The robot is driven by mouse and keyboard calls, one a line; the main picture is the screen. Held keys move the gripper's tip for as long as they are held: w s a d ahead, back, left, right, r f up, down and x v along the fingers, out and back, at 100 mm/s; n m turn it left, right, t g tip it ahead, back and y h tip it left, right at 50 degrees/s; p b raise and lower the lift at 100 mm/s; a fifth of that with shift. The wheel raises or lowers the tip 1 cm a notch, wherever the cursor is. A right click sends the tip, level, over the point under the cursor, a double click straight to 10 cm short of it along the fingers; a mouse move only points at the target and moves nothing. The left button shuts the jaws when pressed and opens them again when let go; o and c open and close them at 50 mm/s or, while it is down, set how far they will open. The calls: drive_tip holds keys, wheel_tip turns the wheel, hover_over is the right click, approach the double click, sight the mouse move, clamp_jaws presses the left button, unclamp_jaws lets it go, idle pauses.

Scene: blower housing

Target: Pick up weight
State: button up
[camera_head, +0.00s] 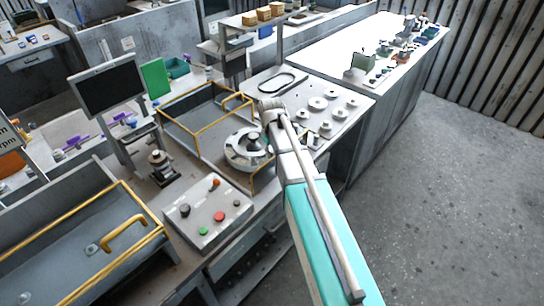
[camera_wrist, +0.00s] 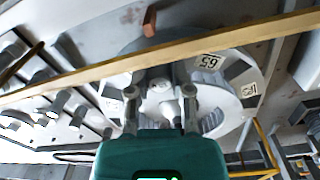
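Several grey weights, some flat discs and some with knobs, stand on the bench top right of the blower wheel; one disc weight (camera_head: 318,103) lies near the middle of the group. In the wrist view similar knobbed pieces (camera_wrist: 58,103) show at the left. My gripper (camera_wrist: 160,92) has its two fingers apart, with a pale round hub between them in the picture; I cannot tell whether they touch it. The blower wheel (camera_wrist: 212,110) with number labels lies beyond the fingers. In the head view my arm's end is beside the wheel (camera_head: 240,152), its fingers not clearly visible.
A yellow rail (camera_wrist: 85,73) crosses the wrist view close to the fingers; the yellow frame (camera_head: 180,95) surrounds the wheel's bay. A control box (camera_head: 208,212) with buttons, a monitor (camera_head: 106,88) and a black belt loop (camera_head: 283,82) are nearby. Floor at right is clear.

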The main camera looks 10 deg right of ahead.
clamp_jaws()
drive_tip(key=shift+r, duration=0.2)
wheel_tip(320, 180, up, 2)
drive_tip(key=p, duration=0.2)
drive_tip(key=shift+r+p, duration=0.1)
drive_tip(key=shift+p, duration=0.25)
drive_tip(key=s+r+p, duration=1)
drive_tip(key=s, duration=0.4)
drive_tip(key=shift+r, duration=0.2)
drive_tip(key=shift+r+p, duration=2.55)
drive_tip(key=shift+p, duration=0.15)
drive_tip(key=shift+f, duration=0.2)
